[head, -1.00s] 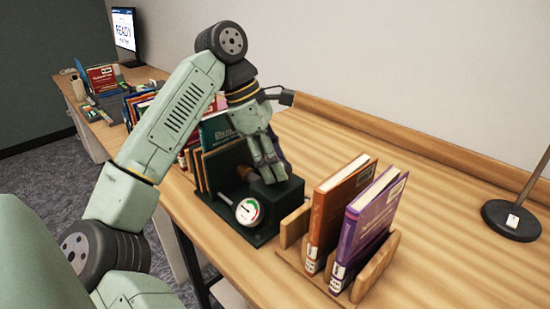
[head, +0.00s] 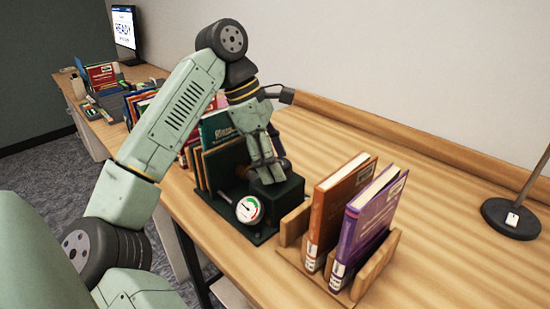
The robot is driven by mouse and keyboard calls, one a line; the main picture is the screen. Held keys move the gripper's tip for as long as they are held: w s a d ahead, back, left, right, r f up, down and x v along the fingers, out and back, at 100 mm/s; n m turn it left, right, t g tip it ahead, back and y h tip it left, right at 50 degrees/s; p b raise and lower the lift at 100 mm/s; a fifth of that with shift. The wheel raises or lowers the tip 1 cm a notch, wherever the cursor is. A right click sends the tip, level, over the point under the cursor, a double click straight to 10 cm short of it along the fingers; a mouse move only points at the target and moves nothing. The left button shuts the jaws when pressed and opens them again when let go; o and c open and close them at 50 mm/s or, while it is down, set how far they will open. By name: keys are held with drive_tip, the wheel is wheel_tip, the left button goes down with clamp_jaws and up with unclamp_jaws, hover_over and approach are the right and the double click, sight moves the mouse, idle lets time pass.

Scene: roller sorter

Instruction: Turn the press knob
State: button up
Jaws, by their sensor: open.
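The press (head: 262,232) is a dark green device on the wooden table, with books standing upright in its left part and a block at its right. A round white gauge (head: 249,210) with a green and red scale faces the front. My gripper (head: 267,170) points down over the press, its open fingers just above or at the block (head: 280,190). The fingers cover the area where the knob would be, so I cannot make out the knob or tell whether the fingers touch it.
A wooden stand (head: 290,258) with an orange book (head: 338,205) and a purple book (head: 368,222) is close on the right. A lamp base (head: 510,220) stands far right. More books and a monitor (head: 124,27) are at the back left. Table behind the press is clear.

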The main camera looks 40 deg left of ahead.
drive_tip(key=v, duration=0.7)
drive_tip(key=shift+r, duration=0.25)
drive_tip(key=shift+s, duration=0.1)
idle(0.4)
